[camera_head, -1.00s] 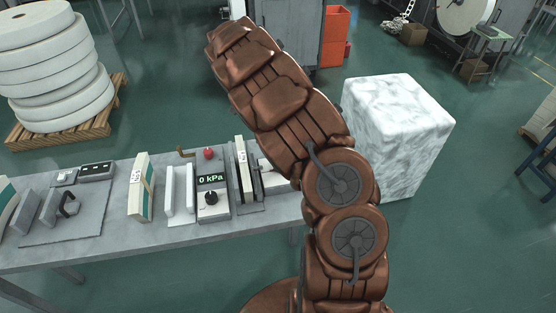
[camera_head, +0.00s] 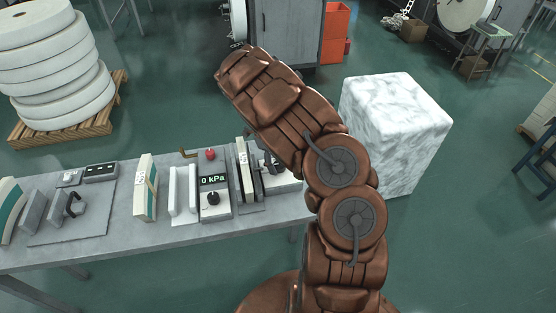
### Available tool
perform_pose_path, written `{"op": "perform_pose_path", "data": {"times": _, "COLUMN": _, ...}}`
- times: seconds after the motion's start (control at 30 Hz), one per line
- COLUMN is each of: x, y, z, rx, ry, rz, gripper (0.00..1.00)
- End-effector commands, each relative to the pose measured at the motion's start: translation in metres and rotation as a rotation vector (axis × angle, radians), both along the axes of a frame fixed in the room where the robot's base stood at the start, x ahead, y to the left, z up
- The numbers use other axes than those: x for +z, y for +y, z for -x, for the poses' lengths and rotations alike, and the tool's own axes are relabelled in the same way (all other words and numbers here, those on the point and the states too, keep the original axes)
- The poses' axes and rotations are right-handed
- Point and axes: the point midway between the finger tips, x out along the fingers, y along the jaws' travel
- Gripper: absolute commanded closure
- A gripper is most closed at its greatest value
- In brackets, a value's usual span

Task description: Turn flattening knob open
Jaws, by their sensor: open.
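A grey control box with a green "0 kPa" display (camera_head: 213,180) stands on the bench. A black round knob (camera_head: 212,198) sits on its front, and a red knob (camera_head: 210,154) is at its back. I cannot tell from the frame which one is the flattening knob. My gripper (camera_head: 270,162) shows as a small dark shape below my copper-coloured arm, over the white device (camera_head: 283,181) right of the box. It is open, with nothing seen in it. My arm hides part of it and of that device. It is apart from both knobs.
Upright plates (camera_head: 246,170) stand between the box and my gripper. White plates (camera_head: 182,190) and a cream block (camera_head: 145,187) stand left of the box. The grey bench (camera_head: 120,236) is clear along its front. A marble block (camera_head: 398,125) stands beyond my arm.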

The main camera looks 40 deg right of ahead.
Motion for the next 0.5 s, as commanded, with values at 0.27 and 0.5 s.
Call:
{"op": "perform_pose_path", "data": {"times": 0.27, "x": -0.0013, "y": -0.0001, "z": 0.0004, "rx": 0.0, "ry": 0.0, "rz": 0.0, "gripper": 0.33}}
{"op": "perform_pose_path", "data": {"times": 0.5, "x": -0.0013, "y": -0.0001, "z": 0.0004, "rx": 0.0, "ry": 0.0, "rz": 0.0, "gripper": 0.58}}
